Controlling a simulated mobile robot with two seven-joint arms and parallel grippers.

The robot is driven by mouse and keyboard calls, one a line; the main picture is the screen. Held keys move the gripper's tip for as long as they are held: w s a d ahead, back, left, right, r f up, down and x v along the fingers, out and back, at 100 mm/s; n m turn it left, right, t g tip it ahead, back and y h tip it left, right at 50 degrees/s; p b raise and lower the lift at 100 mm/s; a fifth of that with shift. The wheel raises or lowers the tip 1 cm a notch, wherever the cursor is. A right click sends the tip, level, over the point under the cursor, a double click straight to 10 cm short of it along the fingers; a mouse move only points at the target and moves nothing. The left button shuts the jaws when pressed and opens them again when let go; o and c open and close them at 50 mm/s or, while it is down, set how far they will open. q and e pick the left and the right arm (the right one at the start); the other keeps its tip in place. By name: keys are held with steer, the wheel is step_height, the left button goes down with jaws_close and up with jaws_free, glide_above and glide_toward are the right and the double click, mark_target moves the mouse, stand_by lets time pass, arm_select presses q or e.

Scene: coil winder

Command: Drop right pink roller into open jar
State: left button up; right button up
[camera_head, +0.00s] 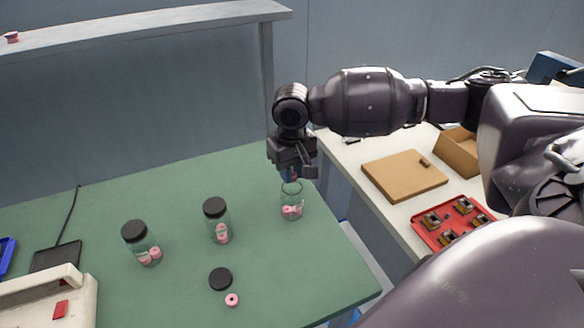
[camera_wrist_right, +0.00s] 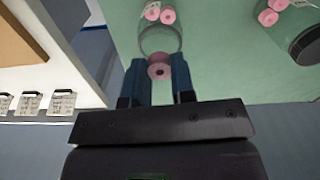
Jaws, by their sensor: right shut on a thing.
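An open glass jar (camera_head: 292,203) stands on the green table with pink rollers (camera_head: 291,211) in its bottom. My right gripper (camera_head: 294,174) is just above the jar's mouth, pointing down. In the right wrist view the gripper (camera_wrist_right: 158,82) is shut on a pink roller (camera_wrist_right: 159,71), held between its two fingertips. The open jar (camera_wrist_right: 160,33) lies beyond it there, its rim close to the held roller. Another pink roller (camera_head: 232,300) lies on the table near a loose black lid (camera_head: 220,279). My left gripper is not in view.
Two jars with black lids, one at the left (camera_head: 141,243) and one in the middle (camera_head: 217,221), stand on the green table (camera_head: 300,280) and hold pink rollers. A white table at the right bears a cardboard piece (camera_head: 404,174) and a red tray (camera_head: 428,236).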

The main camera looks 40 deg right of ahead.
steer(key=shift+f, duration=0.7)
steer(key=o, duration=1)
steer(key=shift+c, duration=0.2)
steer(key=shift+r, duration=0.3)
step_height(320, 180, up, 9)
steer(key=shift+r+p, duration=0.15)
steer(key=shift+p, duration=0.85)
steer(key=shift+r, duration=0.5)
